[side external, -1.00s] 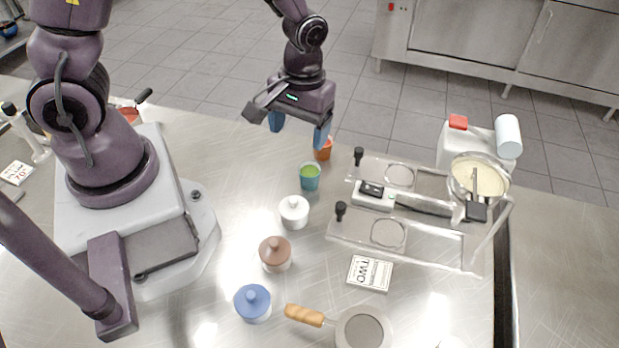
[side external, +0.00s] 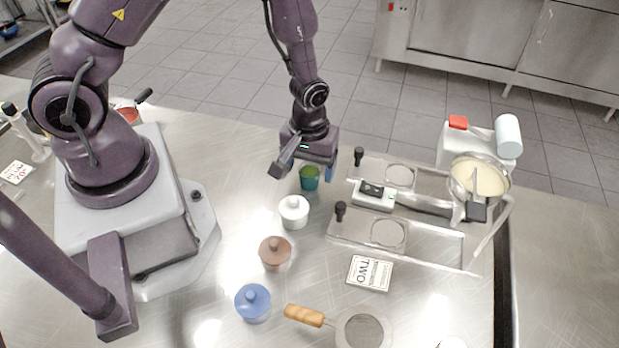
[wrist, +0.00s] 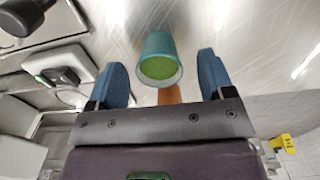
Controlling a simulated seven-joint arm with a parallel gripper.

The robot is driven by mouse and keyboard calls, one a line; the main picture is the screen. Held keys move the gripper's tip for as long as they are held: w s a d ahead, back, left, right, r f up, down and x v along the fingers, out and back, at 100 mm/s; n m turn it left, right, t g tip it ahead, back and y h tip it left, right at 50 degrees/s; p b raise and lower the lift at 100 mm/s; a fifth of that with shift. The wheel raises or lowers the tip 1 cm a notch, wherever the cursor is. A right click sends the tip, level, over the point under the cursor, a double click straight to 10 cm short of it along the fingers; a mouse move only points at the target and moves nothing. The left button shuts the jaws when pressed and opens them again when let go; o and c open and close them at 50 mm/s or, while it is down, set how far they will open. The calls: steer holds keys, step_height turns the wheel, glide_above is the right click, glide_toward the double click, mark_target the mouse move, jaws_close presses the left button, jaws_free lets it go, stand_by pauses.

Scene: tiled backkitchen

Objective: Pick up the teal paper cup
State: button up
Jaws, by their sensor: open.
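The teal paper cup (side external: 310,178) stands upright on the steel counter, with green contents inside. My gripper (side external: 308,172) is just above and behind it in the side view, partly covering the cup's top. In the wrist view the cup (wrist: 160,62) lies ahead of and between the two blue fingers (wrist: 163,80), which are open and apart from it. An orange cup (wrist: 169,95) shows partly behind the teal cup in the wrist view; in the side view my gripper hides it.
A brown jar (side external: 275,254) and a blue jar (side external: 253,303) follow nearer the camera. A clear-framed rack (side external: 345,228) with a pan stands to the right.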

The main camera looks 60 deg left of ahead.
mark_target(309, 173)
steer(key=shift+f, duration=1.45)
steer(key=shift+c, duration=0.4)
steer(key=c, duration=0.9)
steer(key=shift+r, duration=0.1)
